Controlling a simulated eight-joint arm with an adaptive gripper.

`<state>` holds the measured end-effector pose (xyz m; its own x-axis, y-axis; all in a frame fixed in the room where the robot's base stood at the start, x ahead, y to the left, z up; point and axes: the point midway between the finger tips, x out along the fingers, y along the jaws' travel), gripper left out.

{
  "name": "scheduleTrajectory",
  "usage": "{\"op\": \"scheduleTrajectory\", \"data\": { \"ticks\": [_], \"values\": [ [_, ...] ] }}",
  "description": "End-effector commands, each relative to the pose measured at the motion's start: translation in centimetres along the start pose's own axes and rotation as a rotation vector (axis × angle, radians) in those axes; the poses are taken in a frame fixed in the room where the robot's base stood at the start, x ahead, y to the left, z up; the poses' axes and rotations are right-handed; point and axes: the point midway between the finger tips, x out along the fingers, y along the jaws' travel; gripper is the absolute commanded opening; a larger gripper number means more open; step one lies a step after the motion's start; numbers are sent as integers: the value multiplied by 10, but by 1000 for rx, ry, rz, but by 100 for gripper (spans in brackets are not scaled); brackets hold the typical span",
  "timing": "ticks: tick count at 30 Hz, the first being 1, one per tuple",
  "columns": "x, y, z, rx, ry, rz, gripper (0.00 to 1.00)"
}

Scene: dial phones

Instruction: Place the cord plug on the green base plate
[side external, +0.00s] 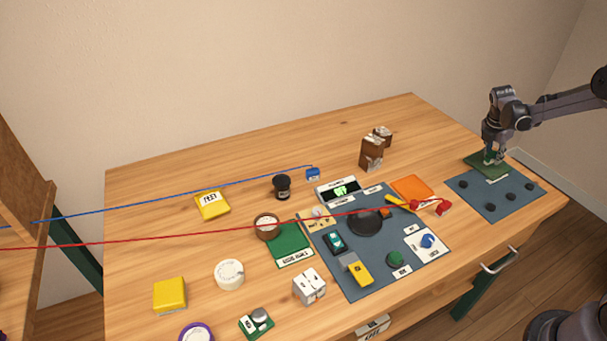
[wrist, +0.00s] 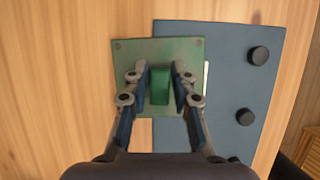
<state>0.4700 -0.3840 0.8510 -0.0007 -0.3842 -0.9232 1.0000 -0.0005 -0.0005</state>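A dark green plate (side external: 478,161) lies at the far right, by the back left corner of a blue-grey mat; it also shows in the wrist view (wrist: 132,54). A green block (wrist: 160,87) stands on it. My gripper (side external: 489,160) is low over this plate, with its fingers (wrist: 161,72) on either side of the block; whether they touch it I cannot tell. Another green plate (side external: 289,240), with a white label, lies left of the central mat. A red plug-like piece (side external: 444,208) lies by the red cord's end. A blue block (side external: 313,174) sits at the blue cord's end. Which is the cord plug is unclear.
The right mat (side external: 467,193) holds several black discs. The central mat (side external: 355,285) carries a black disc and small parts. Red (side external: 180,232) and blue (side external: 150,205) cords stretch across the left. Brown boxes (side external: 371,153) stand at the back. The table's back left is clear.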

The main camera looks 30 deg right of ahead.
Motion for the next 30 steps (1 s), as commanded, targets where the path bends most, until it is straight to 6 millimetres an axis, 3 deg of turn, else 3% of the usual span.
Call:
{"op": "scheduleTrajectory", "data": {
  "ticks": [14,30],
  "values": [
    [-10,0,1,-1,0,0,41],
    [-106,0,1,-1,1,0,41]
  ]
}}
